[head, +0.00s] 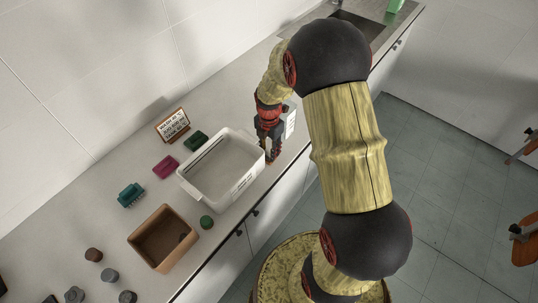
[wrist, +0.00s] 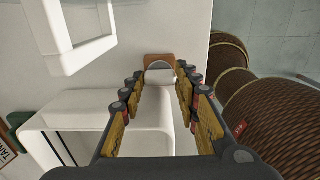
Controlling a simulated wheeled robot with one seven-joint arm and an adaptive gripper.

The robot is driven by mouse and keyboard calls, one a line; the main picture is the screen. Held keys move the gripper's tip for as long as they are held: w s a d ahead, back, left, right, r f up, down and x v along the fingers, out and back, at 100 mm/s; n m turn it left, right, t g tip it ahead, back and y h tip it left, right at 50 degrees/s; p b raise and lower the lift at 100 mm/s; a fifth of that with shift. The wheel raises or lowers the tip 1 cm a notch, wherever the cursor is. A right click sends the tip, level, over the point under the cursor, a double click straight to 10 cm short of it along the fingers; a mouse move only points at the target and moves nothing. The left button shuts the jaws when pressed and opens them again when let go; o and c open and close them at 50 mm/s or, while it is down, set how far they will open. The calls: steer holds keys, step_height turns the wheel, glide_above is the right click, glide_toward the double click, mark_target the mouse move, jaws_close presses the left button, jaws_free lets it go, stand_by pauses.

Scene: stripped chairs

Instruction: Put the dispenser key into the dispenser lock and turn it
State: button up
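My gripper (wrist: 160,76) is open, its two fingers apart. In the wrist view, a small brown block (wrist: 159,58) with a pale rounded piece (wrist: 160,74) shows between and just beyond the fingertips. The pale piece may be the dispenser key, but I cannot tell for sure. In the head view, my gripper (head: 271,154) points down at the counter, by the right end of the white tub. A white box, probably the dispenser (head: 290,117), stands behind it, partly hidden by my arm; it also shows in the wrist view (wrist: 90,113). I cannot make out the lock.
The white tub (head: 184,176) stands close left of my gripper. A brown bin (head: 139,242), a green round thing (head: 206,222), brushes (head: 131,195), a pink sponge (head: 165,167) and a small sign (head: 173,125) are further left. The counter's front edge is close.

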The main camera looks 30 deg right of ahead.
mark_target(269, 152)
steer(key=c, duration=0.5)
steer(key=shift+r, duration=0.1)
step_height(269, 152, up, 10)
steer(key=shift+p, duration=0.4)
steer(key=o, duration=0.6)
jaws_close()
